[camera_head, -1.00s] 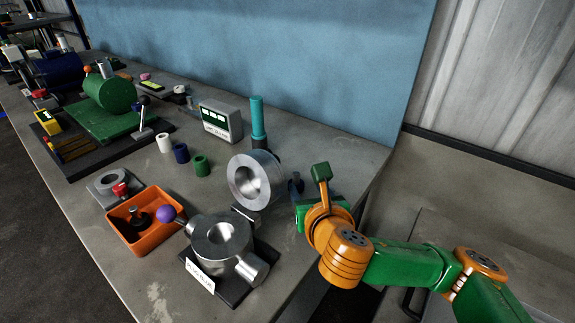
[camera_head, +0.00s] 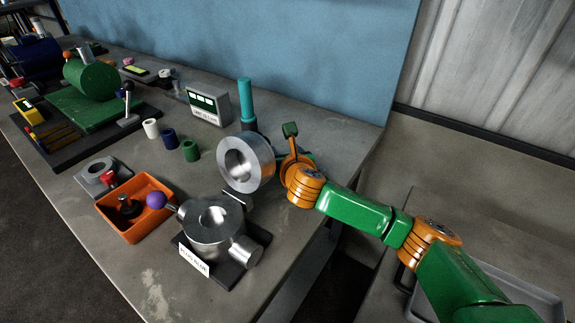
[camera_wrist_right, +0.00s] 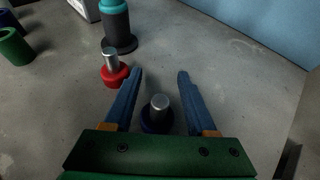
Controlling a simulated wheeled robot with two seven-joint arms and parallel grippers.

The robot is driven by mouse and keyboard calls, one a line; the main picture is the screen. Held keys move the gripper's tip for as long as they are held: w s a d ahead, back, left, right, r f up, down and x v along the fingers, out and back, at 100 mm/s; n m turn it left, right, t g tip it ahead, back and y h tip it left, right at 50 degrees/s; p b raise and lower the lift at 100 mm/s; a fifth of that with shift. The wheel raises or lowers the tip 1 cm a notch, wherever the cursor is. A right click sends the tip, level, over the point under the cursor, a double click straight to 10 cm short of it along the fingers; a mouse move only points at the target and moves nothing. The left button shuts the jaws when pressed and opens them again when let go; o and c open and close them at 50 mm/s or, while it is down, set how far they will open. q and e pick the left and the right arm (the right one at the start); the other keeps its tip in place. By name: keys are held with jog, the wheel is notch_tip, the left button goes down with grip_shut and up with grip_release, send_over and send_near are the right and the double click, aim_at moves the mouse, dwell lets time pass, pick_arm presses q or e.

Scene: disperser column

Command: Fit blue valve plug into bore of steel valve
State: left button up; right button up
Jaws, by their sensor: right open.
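The blue valve plug (camera_wrist_right: 158,124) stands upright on the bench in the right wrist view, a dark blue collar with a bright steel pin. My right gripper (camera_wrist_right: 158,72) is open, its two blue fingers on either side of the plug with gaps between. In the head view the big steel cylinder hides the plug and most of that gripper. The steel valve (camera_head: 203,239) stands on a dark, labelled base near the bench's front edge. Its round bore opens upward and looks empty. My left gripper is not in view.
A large steel cylinder (camera_head: 262,154) lies on its side behind the valve. A red-collared plug (camera_wrist_right: 115,76) and a teal-topped cylinder (camera_wrist_right: 115,20) stand beyond my fingers. An orange bin (camera_head: 128,230) is left of the valve. Bare bench lies right of the gripper.

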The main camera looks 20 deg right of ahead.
grip_shut()
